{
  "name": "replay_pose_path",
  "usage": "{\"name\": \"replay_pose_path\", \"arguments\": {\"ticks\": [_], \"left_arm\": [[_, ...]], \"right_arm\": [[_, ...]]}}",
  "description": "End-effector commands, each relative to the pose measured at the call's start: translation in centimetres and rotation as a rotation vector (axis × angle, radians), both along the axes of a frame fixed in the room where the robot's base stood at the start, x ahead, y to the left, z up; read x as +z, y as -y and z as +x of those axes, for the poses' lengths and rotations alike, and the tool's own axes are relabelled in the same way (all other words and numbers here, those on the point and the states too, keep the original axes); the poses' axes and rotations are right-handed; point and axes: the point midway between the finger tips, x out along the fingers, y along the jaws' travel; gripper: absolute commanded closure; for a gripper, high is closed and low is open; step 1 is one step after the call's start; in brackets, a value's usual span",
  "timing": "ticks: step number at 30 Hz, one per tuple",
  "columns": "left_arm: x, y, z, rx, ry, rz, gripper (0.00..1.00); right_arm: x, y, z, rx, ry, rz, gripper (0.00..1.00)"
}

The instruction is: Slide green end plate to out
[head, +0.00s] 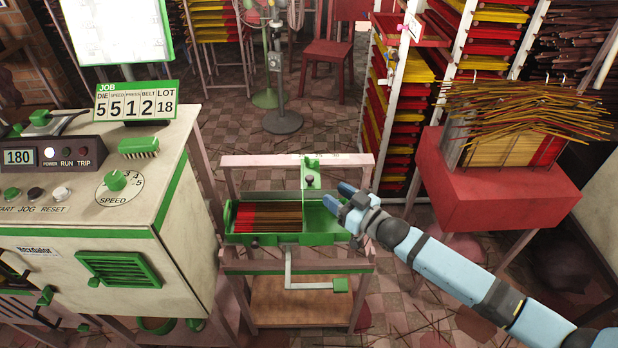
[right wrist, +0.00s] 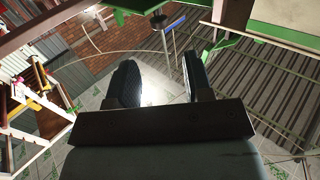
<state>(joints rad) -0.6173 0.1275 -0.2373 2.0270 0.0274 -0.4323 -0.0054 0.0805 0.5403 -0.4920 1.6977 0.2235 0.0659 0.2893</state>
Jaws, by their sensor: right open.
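The green tray (head: 240,239) holds a bundle of red and brown incense sticks (head: 268,217) left of the plate. My right gripper (head: 338,196) is open and empty over the right end of the tray, right of and nearer than the plate. Its two dark fingers show apart in the right wrist view (right wrist: 158,82), with nothing between them. I cannot tell whether it touches the tray.
A cream machine (head: 120,225) with a green-edged panel stands close on the left. A red block (head: 510,185) topped with loose incense sticks stands on the right. A crank-like handle (head: 315,285) hangs at the stand's front. Racks, a fan and a red chair stand behind.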

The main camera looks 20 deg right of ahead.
Motion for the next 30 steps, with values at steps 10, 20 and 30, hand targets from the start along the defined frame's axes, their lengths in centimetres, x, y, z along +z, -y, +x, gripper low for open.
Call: {"name": "replay_pose_path", "arguments": {"ticks": [10,20,30], "left_arm": [[0.0,-0.2,0.3,0.002,0.005,0.004,0.57],[-0.1,-0.3,0.3,0.001,0.005,0.006,0.57],[0.0,-0.3,0.4,0.002,0.006,0.006,0.57]], "right_arm": [[0.1,-3.5,6.3,0.000,0.000,0.000,0.53],[-0.1,-4.7,8.4,0.000,-0.002,-0.001,0.53],[0.0,-4.7,8.4,0.000,-0.001,0.000,0.79]]}}
